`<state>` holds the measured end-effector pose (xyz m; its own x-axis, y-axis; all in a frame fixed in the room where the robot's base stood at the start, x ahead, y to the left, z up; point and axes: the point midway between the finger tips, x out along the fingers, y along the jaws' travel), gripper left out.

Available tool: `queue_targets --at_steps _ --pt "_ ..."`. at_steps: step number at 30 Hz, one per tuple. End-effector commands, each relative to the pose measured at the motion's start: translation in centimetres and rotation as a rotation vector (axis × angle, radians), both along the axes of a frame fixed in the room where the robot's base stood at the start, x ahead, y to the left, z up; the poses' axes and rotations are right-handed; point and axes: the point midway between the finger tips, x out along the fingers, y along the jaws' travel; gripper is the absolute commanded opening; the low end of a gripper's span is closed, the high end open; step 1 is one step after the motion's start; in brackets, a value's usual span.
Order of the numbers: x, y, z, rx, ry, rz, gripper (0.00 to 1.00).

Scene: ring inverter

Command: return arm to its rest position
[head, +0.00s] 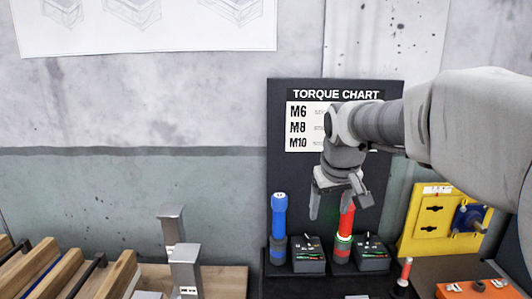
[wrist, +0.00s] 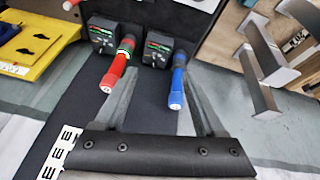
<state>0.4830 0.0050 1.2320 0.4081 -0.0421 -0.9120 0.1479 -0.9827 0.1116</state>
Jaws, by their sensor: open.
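My gripper (head: 340,212) hangs fingers-down in front of the dark torque chart board (head: 277,130), at the end of my arm. Its two fingers are spread with nothing held between them. In the head view it overlaps the upper part of the red tool (head: 346,222). In the wrist view the open fingers (wrist: 160,75) point toward the red tool (wrist: 117,68) and the blue tool (wrist: 178,85). The blue tool stands upright at the left of the board in the head view (head: 279,222). I cannot tell the exact gap between fingers and tools.
Black boxes (head: 308,256) stand beside the tools. A yellow panel (head: 430,222) and an orange block (head: 478,290) are at right. Grey metal posts (head: 185,270) and wooden slats (head: 70,270) stand at lower left.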

Motion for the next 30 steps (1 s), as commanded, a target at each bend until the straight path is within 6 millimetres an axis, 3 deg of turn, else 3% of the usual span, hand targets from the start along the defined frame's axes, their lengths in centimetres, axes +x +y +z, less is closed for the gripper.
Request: queue_targets --at_steps 1,9,18,24,30 --pt "-1.7 0.0 0.5 -0.002 -0.008 -0.008 0.72" --pt "-9.8 -0.2 0.9 0.012 -0.033 -0.060 0.72" --pt "-18.2 -0.5 -1.0 0.060 -0.060 -0.113 0.72" --pt "-22.1 -0.6 -2.9 0.099 -0.072 -0.134 0.72" --pt "-23.6 -0.5 -3.9 0.117 -0.075 -0.145 0.72"
